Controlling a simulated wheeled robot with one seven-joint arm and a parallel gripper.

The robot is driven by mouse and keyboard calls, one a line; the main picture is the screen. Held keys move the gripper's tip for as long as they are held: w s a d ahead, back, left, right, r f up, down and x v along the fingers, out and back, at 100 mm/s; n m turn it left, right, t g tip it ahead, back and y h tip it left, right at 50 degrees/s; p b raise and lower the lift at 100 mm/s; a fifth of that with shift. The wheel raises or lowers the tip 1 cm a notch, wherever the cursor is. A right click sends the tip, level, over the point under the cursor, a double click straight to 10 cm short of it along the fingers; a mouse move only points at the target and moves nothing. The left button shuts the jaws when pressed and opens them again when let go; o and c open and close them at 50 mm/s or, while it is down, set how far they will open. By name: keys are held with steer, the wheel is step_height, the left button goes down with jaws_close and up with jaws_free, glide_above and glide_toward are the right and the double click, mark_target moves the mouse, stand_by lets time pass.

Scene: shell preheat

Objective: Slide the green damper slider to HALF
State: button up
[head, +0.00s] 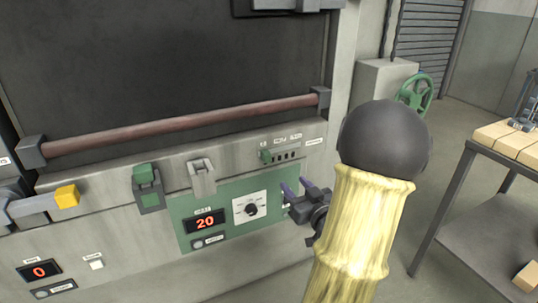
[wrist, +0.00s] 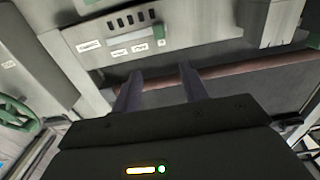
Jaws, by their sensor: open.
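The green damper slider (head: 266,156) sits at the left end of its slot on the grey strip below the red-brown bar, in the head view. Small labels, too small to read, run above the slot. In the wrist view the panel is flipped and the green slider (wrist: 159,33) is at the slot's right end. My gripper (head: 296,186) is open and empty, below and a little right of the slider in the head view. In the wrist view its two fingers (wrist: 159,76) point toward the panel, apart from the slider.
A green panel with a red "20" display (head: 206,222) and a white dial (head: 249,207) lies left of my gripper. A grey latch (head: 201,177) and a green switch (head: 146,185) are farther left. The bar (head: 185,125) runs above. A table with blocks (head: 505,137) stands right.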

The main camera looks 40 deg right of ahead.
mark_target(268, 155)
steer(key=p+x, duration=0.5)
steer(key=x, duration=1.2)
jaws_close()
